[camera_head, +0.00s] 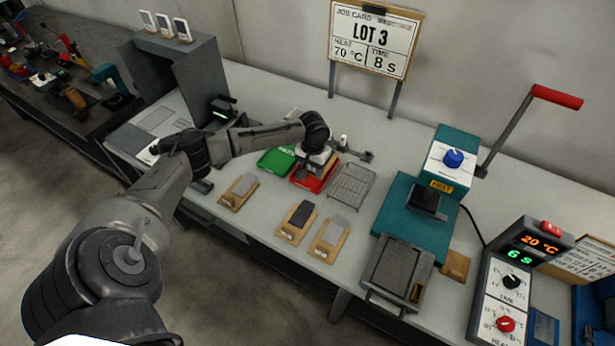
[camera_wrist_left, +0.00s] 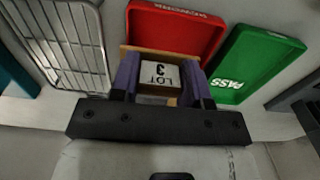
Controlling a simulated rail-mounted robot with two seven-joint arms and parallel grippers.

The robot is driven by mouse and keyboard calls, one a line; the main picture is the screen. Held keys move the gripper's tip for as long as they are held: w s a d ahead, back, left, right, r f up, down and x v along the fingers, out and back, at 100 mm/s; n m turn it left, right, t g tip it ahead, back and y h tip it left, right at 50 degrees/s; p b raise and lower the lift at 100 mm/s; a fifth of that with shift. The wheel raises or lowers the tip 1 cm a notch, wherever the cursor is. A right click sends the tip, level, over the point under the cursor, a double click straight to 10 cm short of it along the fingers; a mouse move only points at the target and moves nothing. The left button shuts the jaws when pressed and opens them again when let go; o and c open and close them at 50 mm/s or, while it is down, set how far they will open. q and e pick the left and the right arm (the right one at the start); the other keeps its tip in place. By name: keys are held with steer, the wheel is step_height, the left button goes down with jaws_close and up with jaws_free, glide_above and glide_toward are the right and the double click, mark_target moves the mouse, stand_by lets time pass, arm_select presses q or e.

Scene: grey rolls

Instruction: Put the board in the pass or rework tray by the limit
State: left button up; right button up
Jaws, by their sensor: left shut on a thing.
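My left gripper (camera_head: 318,160) is over the red tray (camera_head: 307,184) in the head view. In the left wrist view its purple fingers (camera_wrist_left: 160,75) are shut on a block-like board (camera_wrist_left: 158,72) labelled "LOT 3", with tan wood showing around it. The red tray, marked "REWORK" (camera_wrist_left: 175,28), lies just beyond the board there; whether the board touches it I cannot tell. The green tray (camera_head: 275,162), marked "PASS" in the left wrist view (camera_wrist_left: 257,62), is beside it. The job card (camera_head: 375,40) reads LOT 3, 70 °C, 8 S. My right gripper is not in view.
A wire rack (camera_head: 352,187) stands right of the red tray. Several wooden boards with pads (camera_head: 328,240) lie in front. A teal press (camera_head: 418,215) with a red-handled lever, and a control box (camera_head: 505,300) showing 20 °C and 6 S, stand at the right.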

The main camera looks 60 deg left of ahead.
mark_target(307, 181)
arm_select(q)
steer(key=shift+s+a+f, duration=0.5)
steer(key=shift+s+a, duration=0.05)
steer(key=shift+a, duration=0.1)
steer(key=shift+f+b, duration=0.65)
steer(key=shift+f, duration=1.4)
steer(key=shift+f, duration=0.1)
steer(key=o, duration=0.9)
steer(key=shift+o, duration=0.2)
step_height(307, 181, up, 12)
steer(key=p, duration=0.2)
steer(key=shift+p, duration=0.3)
